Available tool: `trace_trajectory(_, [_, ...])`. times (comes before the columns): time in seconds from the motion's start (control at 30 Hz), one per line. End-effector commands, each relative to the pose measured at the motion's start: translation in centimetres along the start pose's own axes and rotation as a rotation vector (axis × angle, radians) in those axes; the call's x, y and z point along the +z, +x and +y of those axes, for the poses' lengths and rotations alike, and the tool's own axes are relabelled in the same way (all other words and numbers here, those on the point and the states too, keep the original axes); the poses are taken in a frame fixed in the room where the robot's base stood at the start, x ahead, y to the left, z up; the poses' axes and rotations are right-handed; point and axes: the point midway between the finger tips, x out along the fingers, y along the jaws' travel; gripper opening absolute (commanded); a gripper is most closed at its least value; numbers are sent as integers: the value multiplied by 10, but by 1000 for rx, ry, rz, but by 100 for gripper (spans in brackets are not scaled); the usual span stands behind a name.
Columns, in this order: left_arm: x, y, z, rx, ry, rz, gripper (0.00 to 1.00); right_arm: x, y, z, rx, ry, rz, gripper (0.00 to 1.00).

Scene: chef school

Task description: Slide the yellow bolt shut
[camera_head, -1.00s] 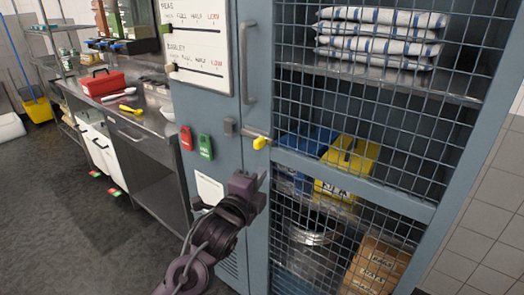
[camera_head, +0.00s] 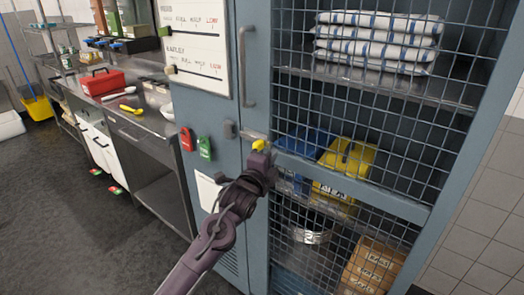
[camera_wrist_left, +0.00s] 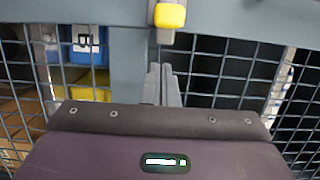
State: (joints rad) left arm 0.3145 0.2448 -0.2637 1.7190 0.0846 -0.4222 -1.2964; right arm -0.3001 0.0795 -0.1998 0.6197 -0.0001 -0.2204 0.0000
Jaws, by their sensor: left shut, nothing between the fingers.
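The yellow bolt knob (camera_head: 258,145) is on the mesh cabinet door, at the end of a short metal bar near the door's left edge. A grey bracket (camera_head: 229,129) is on the frame to its left, with a gap between. My left gripper (camera_head: 264,157) is just below the knob and slightly right of it, its fingers shut and empty. In the left wrist view the knob (camera_wrist_left: 170,16) is at the top, beyond the shut fingertips (camera_wrist_left: 161,72). My right gripper is in neither view.
The mesh door (camera_head: 350,180) fills the right side, with folded towels (camera_head: 375,42) and yellow and blue boxes behind it. A long vertical handle (camera_head: 245,65) is above the bolt. Red (camera_head: 186,139) and green (camera_head: 205,148) tags are to the left. Open floor is at lower left.

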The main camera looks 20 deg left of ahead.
Motion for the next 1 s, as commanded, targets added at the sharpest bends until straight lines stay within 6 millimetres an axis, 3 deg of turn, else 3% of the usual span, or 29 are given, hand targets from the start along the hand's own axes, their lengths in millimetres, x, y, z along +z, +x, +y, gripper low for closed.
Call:
trace_trajectory(0.03, [10,1,-1,4,2,-5,0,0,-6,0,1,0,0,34])
trace_trajectory(0.2, [25,5,0,3,1,-3,0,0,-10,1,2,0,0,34])
trace_trajectory(0.67, [32,6,1,2,2,-3,0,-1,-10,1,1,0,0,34])
trace_trajectory(1.0, [92,21,1,1,4,-5,0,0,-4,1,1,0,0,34])
